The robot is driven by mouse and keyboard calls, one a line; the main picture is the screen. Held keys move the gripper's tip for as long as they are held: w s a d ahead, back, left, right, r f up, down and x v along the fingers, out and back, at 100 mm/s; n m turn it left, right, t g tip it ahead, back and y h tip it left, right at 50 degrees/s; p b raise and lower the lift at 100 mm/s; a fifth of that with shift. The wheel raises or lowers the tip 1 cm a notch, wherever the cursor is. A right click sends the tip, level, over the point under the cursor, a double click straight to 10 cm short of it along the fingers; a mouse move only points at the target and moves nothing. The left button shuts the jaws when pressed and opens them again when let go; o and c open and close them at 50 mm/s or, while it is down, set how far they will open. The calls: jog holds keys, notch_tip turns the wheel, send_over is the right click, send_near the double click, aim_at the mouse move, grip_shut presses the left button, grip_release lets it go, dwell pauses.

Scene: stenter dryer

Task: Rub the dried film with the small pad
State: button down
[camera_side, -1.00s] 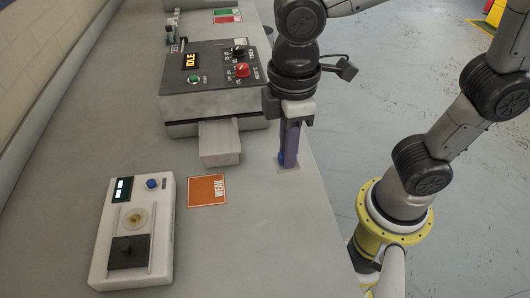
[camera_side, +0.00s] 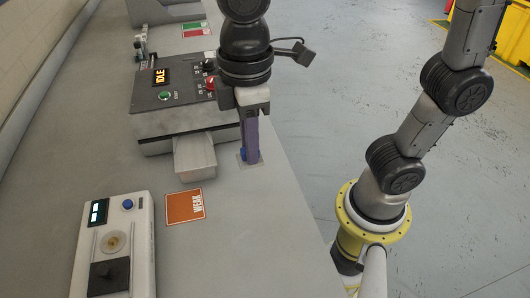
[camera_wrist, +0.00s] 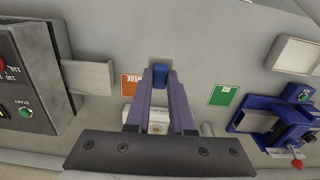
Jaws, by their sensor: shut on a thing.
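My gripper (camera_side: 249,150) has purple fingers and points down at the bench. It is shut on a small blue pad (camera_wrist: 160,75), which sits between the fingertips in the wrist view. In the side view the fingertips are low over a light square patch (camera_side: 256,168) near the bench's right edge. I cannot tell whether the pad touches the patch. The dryer unit (camera_side: 180,100) reads IDLE, and its pale tray (camera_side: 196,160) sticks out at the front, left of my gripper. I cannot make out a dried film for certain in either view.
An orange WEAK card (camera_side: 184,206) lies in front of the tray. A white instrument (camera_side: 142,225) with a round tan spot and a dark block stands at the front left. The wrist view shows a green card (camera_wrist: 224,95) and a blue device (camera_wrist: 275,120) with a red knob.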

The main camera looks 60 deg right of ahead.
jog(key=w+a+r, duration=0.3)
jog(key=w+a, duration=1.5)
jog(key=a, duration=0.1)
jog(key=shift+w+a+f, duration=0.25)
jog(key=shift+a+f, duration=0.35)
jog(key=shift+f, duration=1.8)
jog(key=shift+w+a+f, duration=0.25)
jog(key=shift+a+f, duration=0.3)
jog(key=shift+f, duration=1.8)
jog(key=shift+w+a+f, duration=0.25)
jog(key=shift+a+f, duration=0.35)
jog(key=shift+f, duration=1.8)
jog(key=shift+s+d+f, duration=0.35)
jog(key=shift+s+d, duration=1.7)
jog(key=shift+d, duration=0.05)
jog(key=w+a, duration=0.4)
jog(key=shift+r, duration=0.3)
jog(key=shift+w+a+r, duration=0.15)
jog(key=shift+a+r, duration=0.05)
jog(key=shift+r, duration=0.15)
notch_tip(320, 180, up, 7)
